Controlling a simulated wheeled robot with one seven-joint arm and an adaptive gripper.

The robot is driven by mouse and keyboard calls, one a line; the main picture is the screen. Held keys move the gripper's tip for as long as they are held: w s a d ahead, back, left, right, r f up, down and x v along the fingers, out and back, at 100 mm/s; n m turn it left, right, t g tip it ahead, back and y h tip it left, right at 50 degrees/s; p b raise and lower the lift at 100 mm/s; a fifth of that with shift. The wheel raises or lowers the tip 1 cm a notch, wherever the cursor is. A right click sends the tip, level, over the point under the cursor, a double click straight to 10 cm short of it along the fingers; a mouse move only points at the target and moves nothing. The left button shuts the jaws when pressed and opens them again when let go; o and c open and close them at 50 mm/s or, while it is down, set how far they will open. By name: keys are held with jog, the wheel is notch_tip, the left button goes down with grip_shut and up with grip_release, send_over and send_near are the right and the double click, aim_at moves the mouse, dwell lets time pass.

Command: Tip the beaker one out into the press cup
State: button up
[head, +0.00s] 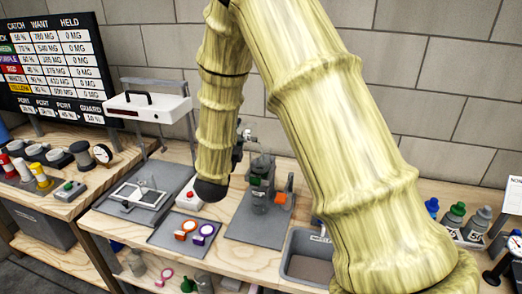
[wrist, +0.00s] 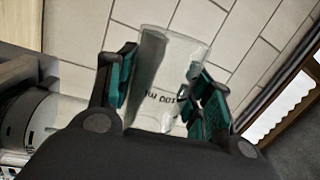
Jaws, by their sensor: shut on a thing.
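In the wrist view my gripper (wrist: 162,90) is shut on a clear glass beaker (wrist: 170,55), with a teal-padded finger on each side. Dark volume lettering shows upside down on its wall, and I see no clear contents. In the head view my arm hides much of my gripper (head: 240,145), which is above the back of a grey base plate (head: 248,222). A small press (head: 260,172) with dark green parts stands on that plate just below. A cup-like part (head: 258,200) sits low in it; I cannot tell if this is the press cup.
A scale-like tray (head: 143,195) and a mat with orange and purple rings (head: 185,232) lie left of the press. A grey sink-like basin (head: 308,262) and several bottles (head: 456,214) are farther right.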

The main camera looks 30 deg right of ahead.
aim_at(246, 125)
jog(key=shift+s+d+r+m+h+b, duration=0.15)
jog(key=shift+r+m+b, duration=0.25)
jog(key=shift+m+b, duration=0.45)
jog(key=shift+s+d+r+m+h+b, duration=0.15)
jog(key=shift+r+m+b, duration=0.3)
jog(key=shift+b, duration=0.6)
dwell(0.4)
jog(key=shift+s+d+r+m+g+b, duration=0.1)
jog(key=shift+s+r+m+g+b, duration=0.15)
jog(key=shift+m+b, duration=0.7)
jog(key=shift+s+d+r+m+g+b, duration=0.15)
jog(key=shift+r+m+b, duration=0.3)
jog(key=shift+b, duration=0.8)
jog(key=shift+s+d+r+m+g+h+b, duration=0.25)
jog(key=shift+m+b, duration=0.7)
jog(key=shift+b, duration=0.55)
jog(key=shift+s+d+r+m+g+h+b, duration=0.15)
jog(key=shift+s+d+r+m+b, duration=0.2)
jog(key=shift+m+b, duration=0.95)
jog(key=shift+s+d+r+m+g+h+b, duration=0.25)
jog(key=shift+m+b, duration=0.4)
jog(key=shift+b, duration=1.1)
